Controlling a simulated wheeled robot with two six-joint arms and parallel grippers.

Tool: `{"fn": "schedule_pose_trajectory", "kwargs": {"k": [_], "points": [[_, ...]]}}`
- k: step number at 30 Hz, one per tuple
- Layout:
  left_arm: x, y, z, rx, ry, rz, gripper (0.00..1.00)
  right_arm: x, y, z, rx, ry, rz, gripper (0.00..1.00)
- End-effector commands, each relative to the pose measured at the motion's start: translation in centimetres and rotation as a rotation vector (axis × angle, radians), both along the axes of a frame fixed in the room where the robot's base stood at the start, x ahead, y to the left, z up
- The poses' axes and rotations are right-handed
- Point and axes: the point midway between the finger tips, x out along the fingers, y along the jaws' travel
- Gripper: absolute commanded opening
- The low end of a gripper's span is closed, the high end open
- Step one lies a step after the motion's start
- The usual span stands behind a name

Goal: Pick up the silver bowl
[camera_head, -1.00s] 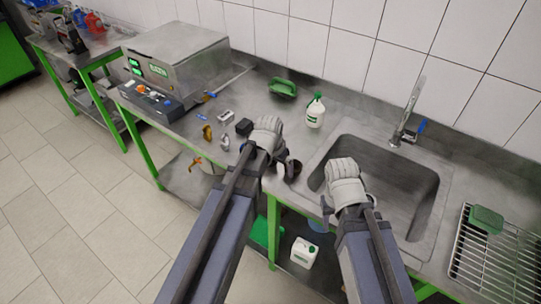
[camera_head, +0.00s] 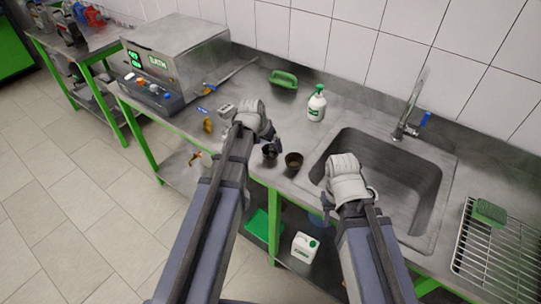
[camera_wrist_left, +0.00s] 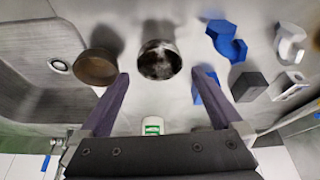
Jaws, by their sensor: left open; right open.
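The silver bowl (camera_head: 270,151) stands on the metal counter left of the sink, dark and shiny inside. It also shows in the left wrist view (camera_wrist_left: 160,62), upright, just beyond and between my fingertips. A brown bowl (camera_head: 293,161) stands beside it, nearer the sink, and shows at the left in the wrist view (camera_wrist_left: 97,67). My left gripper (camera_head: 273,138) is open and empty, close to the silver bowl; its two fingers (camera_wrist_left: 160,76) spread on either side in the wrist view. My right gripper (camera_head: 346,186) is over the sink's left part; its fingers are mostly hidden.
A blue part (camera_wrist_left: 226,40) and a dark block (camera_wrist_left: 249,86) lie right of the silver bowl in the wrist view. A white bottle (camera_head: 316,104) and a green tray (camera_head: 284,79) stand behind. The sink (camera_head: 395,180) and a wire rack (camera_head: 495,240) are to the right.

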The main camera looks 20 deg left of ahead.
Motion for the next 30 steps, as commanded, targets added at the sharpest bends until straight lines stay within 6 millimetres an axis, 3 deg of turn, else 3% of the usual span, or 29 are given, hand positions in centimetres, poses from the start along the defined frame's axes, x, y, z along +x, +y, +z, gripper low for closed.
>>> {"fn": "schedule_pose_trajectory", "kwargs": {"k": [12, 21, 30], "points": [[1.5, -0.4, -4.6, 0.0, 0.0, 0.0, 1.0, 0.0, 0.0, -4.6, 0.0, 0.0, 0.0, 0.45], [1.6, -0.5, -4.7, 0.0, 0.0, 0.0, 1.0, 0.0, 0.0, -4.7, 0.0, 0.0, 0.0, 0.45], [1.6, -0.5, -4.7, 0.0, 0.0, 0.0, 0.69, 0.0, 0.0, -4.7, 0.0, 0.0, 0.0, 0.45]]}}
